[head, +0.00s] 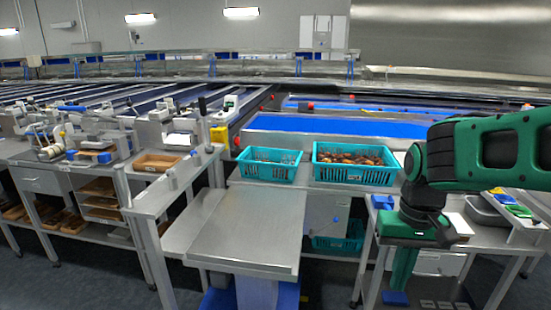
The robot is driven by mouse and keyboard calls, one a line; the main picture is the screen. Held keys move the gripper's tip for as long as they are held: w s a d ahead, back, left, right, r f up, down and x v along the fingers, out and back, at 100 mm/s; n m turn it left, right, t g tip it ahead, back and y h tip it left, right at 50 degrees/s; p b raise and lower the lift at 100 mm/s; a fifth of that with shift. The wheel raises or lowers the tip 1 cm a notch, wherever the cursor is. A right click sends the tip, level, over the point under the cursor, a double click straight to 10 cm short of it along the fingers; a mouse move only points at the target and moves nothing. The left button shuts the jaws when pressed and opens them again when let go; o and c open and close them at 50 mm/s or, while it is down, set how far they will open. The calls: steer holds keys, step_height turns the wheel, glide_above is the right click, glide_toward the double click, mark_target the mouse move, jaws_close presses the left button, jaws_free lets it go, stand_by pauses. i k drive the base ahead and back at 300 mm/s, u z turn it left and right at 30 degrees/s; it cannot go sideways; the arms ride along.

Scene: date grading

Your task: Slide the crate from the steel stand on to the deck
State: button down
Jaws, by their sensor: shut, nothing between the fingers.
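A teal slotted crate (353,174) filled with brown dates stands on the steel stand (306,184), behind the deck. A second teal crate (268,171) stands to its left and holds what look like clear packs. The flat grey deck (245,232) is in the middle foreground, and its top is bare. My gripper (396,296) hangs down at the right front, to the right of the deck and nearer than the crates. It is shut and empty, touching neither crate. My green arm reaches in from the right and hides part of the bench there.
Another teal crate (338,243) sits low under the stand. A steel bench (172,190) flanks the deck on the left; a right-hand bench (497,240) holds a grey tray and small blue and green items. Blue-bedded conveyors (335,126) run behind.

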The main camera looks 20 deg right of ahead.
mark_target(273, 170)
steer(key=i, duration=0.85)
steer(key=u, duration=0.05)
